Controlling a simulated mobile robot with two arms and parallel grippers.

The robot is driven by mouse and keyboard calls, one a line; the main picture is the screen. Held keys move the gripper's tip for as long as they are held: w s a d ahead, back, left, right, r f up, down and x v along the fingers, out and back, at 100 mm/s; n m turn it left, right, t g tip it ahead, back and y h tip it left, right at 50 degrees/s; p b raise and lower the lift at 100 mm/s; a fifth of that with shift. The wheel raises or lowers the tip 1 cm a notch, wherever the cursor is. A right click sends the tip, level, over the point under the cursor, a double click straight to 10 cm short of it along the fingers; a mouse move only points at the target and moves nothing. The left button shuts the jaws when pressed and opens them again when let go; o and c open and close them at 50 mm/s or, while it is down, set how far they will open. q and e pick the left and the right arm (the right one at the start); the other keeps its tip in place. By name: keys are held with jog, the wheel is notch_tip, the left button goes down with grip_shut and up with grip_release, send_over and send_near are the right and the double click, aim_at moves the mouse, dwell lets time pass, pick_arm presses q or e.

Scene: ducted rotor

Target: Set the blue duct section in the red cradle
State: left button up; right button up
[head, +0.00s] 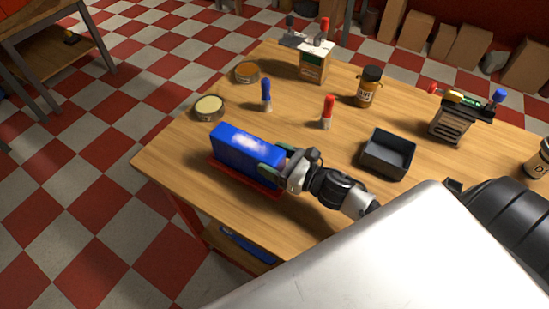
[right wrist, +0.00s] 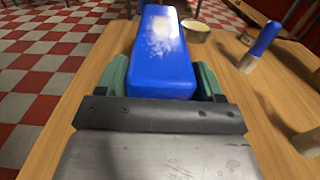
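The blue duct section (head: 240,150) is a long blue block with a pale worn patch. It sits low over the red cradle (head: 230,174), whose red edge shows along its front and lower right. Whether it is fully seated I cannot tell. My right gripper (head: 272,160) has its green fingers on both sides of the block's right end. In the right wrist view the blue duct section (right wrist: 160,60) lies between the fingers of the right gripper (right wrist: 162,85), which appear to touch its sides. The cradle is hidden there. My left gripper is out of view.
A dark open tray (head: 387,160) stands right of my gripper. A red-capped marker (head: 327,112), a blue-handled tool (head: 266,95), round tins (head: 208,108), an amber bottle (head: 367,87) and a carton (head: 314,62) stand behind. The wood between them is clear.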

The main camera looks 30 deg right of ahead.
jog(key=o, duration=0.4)
jog(key=shift+c, duration=0.2)
jog(key=shift+r, duration=0.2)
jog(key=b+v, duration=0.2)
jog(key=v, duration=1)
